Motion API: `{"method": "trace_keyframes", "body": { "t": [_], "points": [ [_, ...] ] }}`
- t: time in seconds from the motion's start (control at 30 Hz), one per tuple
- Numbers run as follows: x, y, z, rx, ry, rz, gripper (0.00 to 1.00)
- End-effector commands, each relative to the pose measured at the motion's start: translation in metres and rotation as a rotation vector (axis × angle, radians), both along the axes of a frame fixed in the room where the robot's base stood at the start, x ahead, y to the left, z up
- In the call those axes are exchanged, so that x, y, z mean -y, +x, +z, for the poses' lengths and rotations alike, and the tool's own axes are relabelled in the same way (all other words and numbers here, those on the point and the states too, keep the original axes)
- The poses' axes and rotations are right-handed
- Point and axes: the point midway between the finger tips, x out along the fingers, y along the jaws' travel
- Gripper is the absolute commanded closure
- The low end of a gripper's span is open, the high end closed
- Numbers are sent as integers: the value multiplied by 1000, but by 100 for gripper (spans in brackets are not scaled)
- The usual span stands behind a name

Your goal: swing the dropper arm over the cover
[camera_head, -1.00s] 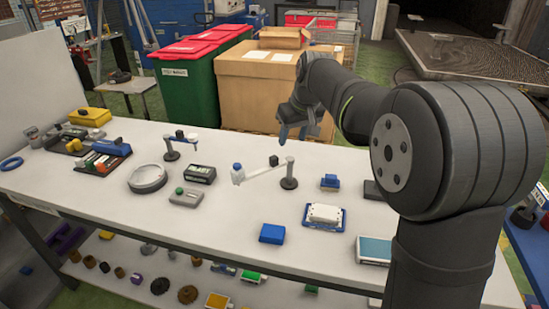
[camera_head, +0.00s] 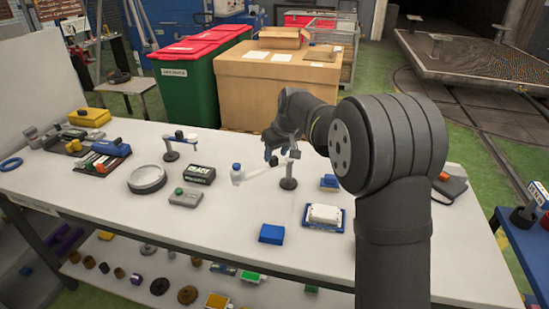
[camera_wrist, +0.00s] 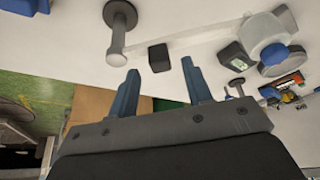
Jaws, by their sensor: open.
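The dropper arm (camera_head: 262,173) is a pale bar. It runs left from a dark round post (camera_head: 288,183) to a clear bottle with a blue cap (camera_head: 237,173). In the wrist view, the bar (camera_wrist: 195,37) carries a black block-shaped knob (camera_wrist: 158,58). My gripper (camera_head: 270,156) is over the bar, close to the post. Its blue fingers are open, and in the wrist view the knob appears between and just ahead of the fingertips (camera_wrist: 160,70). Contact is not visible. A white piece on a blue tray (camera_head: 324,214) may be the cover; I cannot tell for sure.
A round metal dish (camera_head: 147,179), a dark display box (camera_head: 198,175) and a grey button box (camera_head: 185,197) stand left of the bottle. A second post with an arm (camera_head: 171,152) stands behind them. A blue block (camera_head: 272,233) lies in front. Bare table lies between.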

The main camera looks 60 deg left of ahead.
Motion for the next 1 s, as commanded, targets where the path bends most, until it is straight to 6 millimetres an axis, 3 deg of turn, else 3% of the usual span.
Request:
{"method": "trace_keyframes", "body": {
  "t": [0.2,0.57,0.8,1.0],
  "points": [
    [-10,0,-24,0,1,0,55],
    [-12,0,-28,0,1,0,55],
    [-12,0,-28,0,1,0,100],
    [-12,0,-28,0,1,2,100]
  ]
}}
